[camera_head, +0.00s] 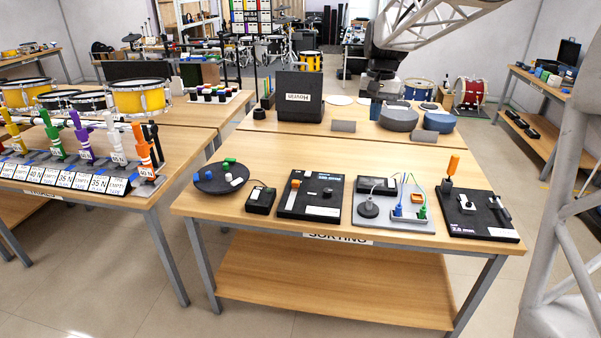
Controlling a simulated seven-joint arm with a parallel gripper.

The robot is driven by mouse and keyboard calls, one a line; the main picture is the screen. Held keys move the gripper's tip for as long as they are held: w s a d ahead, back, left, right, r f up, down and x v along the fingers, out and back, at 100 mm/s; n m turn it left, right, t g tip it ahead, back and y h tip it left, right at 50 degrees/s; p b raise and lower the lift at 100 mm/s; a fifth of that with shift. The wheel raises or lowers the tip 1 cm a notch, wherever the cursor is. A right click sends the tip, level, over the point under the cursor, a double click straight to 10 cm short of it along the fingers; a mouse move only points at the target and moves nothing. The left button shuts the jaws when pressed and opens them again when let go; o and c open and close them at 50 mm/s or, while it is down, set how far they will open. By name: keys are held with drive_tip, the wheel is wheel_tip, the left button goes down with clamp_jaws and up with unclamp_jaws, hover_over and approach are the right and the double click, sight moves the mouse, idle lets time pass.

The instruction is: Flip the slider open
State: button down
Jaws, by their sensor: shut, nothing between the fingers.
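The word slider could fit more than one control on the front table. A black panel (313,208) carries an upright orange strip (294,190), a small dark knob (327,191) and a pale label. A second black panel (474,226) at the right carries an orange-handled lever (453,166) standing up, a white piece (467,203) and a dark bar (501,209). I cannot tell which is the slider or its state. My gripper (383,98) hangs dark and small beyond these panels, above the rear of the tables. It looks shut and empty, apart from both panels.
A grey panel (360,222) with blue and green plugs and cables sits between the black panels. A round dark tray (208,187) and a small black box (260,200) are left. Bare wood (270,150) lies between.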

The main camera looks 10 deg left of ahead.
sight(296, 184)
drive_tip(key=w+a+f+g, duration=0.1)
drive_tip(key=w+a+f, duration=0.45)
drive_tip(key=w, duration=0.35)
drive_tip(key=w+a+f+g, duration=0.1)
drive_tip(key=w+a+f, duration=0.45)
drive_tip(key=w, duration=0.45)
drive_tip(key=w+a+f, duration=0.5)
drive_tip(key=a+f, duration=0.1)
drive_tip(key=f, duration=0.2)
drive_tip(key=w+a+f+g, duration=0.1)
drive_tip(key=w+a+f, duration=0.5)
drive_tip(key=a+f, duration=0.1)
drive_tip(key=shift+a+f+g, duration=0.2)
drive_tip(key=shift+f+g, duration=0.1)
drive_tip(key=shift+f, duration=0.2)
drive_tip(key=shift+s+f, duration=0.1)
drive_tip(key=shift+f, duration=0.1)
drive_tip(key=x, duration=0.9)
drive_tip(key=shift+d+f, duration=0.1)
drive_tip(key=shift+d, duration=0.05)
drive_tip(key=shift+s+f, duration=0.2)
drive_tip(key=shift+s, duration=1.9)
drive_tip(key=shift+s, duration=0.15)
